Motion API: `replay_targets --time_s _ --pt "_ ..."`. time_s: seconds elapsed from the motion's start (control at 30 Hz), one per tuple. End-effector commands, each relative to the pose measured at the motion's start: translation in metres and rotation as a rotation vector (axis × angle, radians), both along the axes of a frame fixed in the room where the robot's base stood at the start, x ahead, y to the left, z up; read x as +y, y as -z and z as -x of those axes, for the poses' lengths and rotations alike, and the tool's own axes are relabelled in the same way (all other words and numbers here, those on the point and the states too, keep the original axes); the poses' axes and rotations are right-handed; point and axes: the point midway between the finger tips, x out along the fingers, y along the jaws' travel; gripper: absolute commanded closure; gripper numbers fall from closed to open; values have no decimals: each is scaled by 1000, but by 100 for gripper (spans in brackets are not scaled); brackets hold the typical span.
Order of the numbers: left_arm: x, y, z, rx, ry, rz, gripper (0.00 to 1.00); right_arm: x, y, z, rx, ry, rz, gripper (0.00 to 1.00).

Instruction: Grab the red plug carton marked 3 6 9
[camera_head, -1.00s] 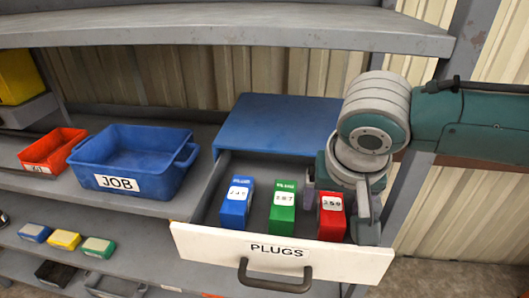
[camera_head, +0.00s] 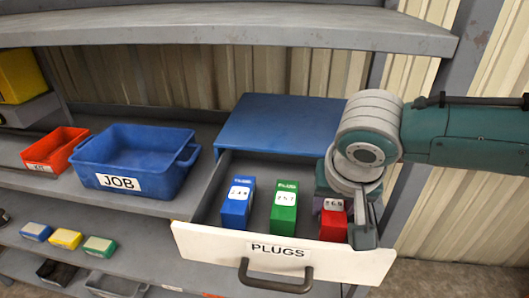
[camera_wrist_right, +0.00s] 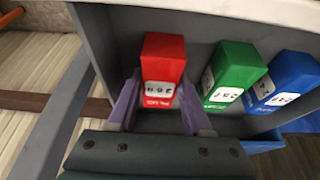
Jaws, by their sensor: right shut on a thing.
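The red plug carton (camera_head: 333,227) stands in the open PLUGS drawer (camera_head: 283,252), at the right end of a row of cartons. Its white label shows small digits that I cannot read surely. My right gripper (camera_head: 340,219) reaches down into the drawer and is shut on this carton, one finger on each side. In the right wrist view the red carton (camera_wrist_right: 162,72) sits between the two purple-grey fingers (camera_wrist_right: 160,108). I cannot tell any lift off the drawer floor. My left gripper is not in view.
A green carton (camera_head: 284,210) and a blue carton (camera_head: 237,205) stand left of the red one. A blue JOB bin (camera_head: 135,145) and an orange-red bin (camera_head: 52,150) sit on the shelf at left. The upper shelf (camera_head: 230,25) overhangs the drawer; an upright (camera_head: 420,175) stands at right.

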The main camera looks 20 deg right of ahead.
Motion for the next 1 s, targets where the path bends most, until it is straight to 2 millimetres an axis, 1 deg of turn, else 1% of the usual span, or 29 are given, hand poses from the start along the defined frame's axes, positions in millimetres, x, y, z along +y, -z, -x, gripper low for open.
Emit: replay_targets --time_s 0.03,0.2,0.23,0.53,0.67,0.77,0.87,1.0 --pt "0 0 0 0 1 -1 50 0 0 0 0 0 0 79" --pt "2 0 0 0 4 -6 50 0 0 0 0 0 0 98" --pt "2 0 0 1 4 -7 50 0 0 0 0 0 0 100" --pt "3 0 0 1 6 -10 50 0 -1 0 -1 0 1 100" --pt "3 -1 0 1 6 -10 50 0 -9 -1 -2 0 -1 100" --pt "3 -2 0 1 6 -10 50 0 -22 -1 -3 0 -2 100" --pt "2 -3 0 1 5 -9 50 0 -45 -2 -6 -1 -2 100" --pt "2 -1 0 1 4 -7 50 0 -90 -2 -10 -2 -2 100"
